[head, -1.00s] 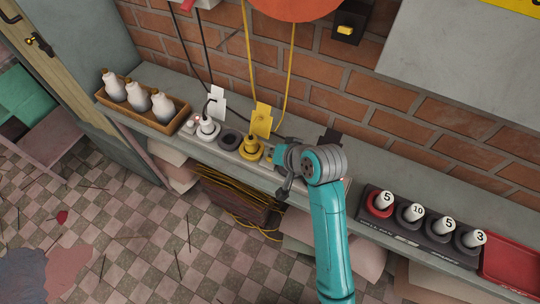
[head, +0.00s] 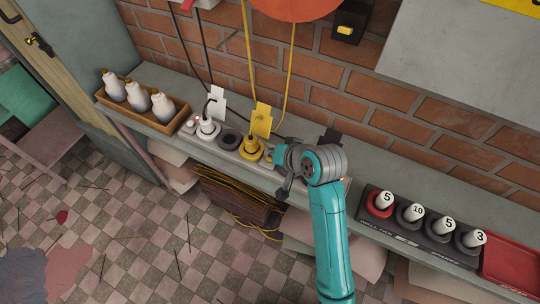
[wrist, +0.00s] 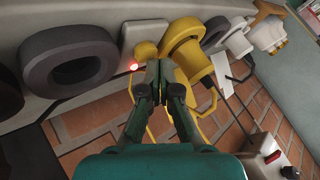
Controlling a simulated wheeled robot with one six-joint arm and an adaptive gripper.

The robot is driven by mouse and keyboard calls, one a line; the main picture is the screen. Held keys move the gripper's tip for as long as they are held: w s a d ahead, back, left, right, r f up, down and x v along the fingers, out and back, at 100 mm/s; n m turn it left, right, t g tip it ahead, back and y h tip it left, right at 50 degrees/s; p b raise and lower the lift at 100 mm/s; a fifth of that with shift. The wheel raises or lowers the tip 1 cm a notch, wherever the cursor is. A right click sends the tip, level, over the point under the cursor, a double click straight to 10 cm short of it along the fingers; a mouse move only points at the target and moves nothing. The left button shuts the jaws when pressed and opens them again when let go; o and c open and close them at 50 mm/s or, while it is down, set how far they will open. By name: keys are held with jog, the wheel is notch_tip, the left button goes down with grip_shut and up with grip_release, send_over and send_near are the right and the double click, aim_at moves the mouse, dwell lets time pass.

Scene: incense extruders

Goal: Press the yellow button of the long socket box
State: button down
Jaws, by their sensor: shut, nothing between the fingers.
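The long socket box (head: 218,146) is a grey strip on the shelf along the wall. It holds a white plug (head: 207,129), a dark ring socket (head: 229,140) and a yellow plug (head: 251,149). The small round yellow button (wrist: 146,49) sits on a pale square plate beside the yellow plug (wrist: 184,42) in the wrist view. A red light (wrist: 133,66) glows near it. My gripper (wrist: 154,66) is shut and empty, its fingertips close to the button. I cannot tell whether they touch it. In the head view my wrist hides part of the box.
A wooden tray (head: 124,113) with several white bottles stands at the left. A dark holder (head: 407,239) with several numbered pegs and a red tray (head: 512,264) lie at the right. The brick wall (head: 330,86) stands behind, with a hanging yellow cord (head: 247,62).

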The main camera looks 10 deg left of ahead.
jog(key=shift+f, duration=0.45)
dwell(0.4)
jog(key=shift+r, duration=0.55)
jog(key=shift+r, duration=2.9)
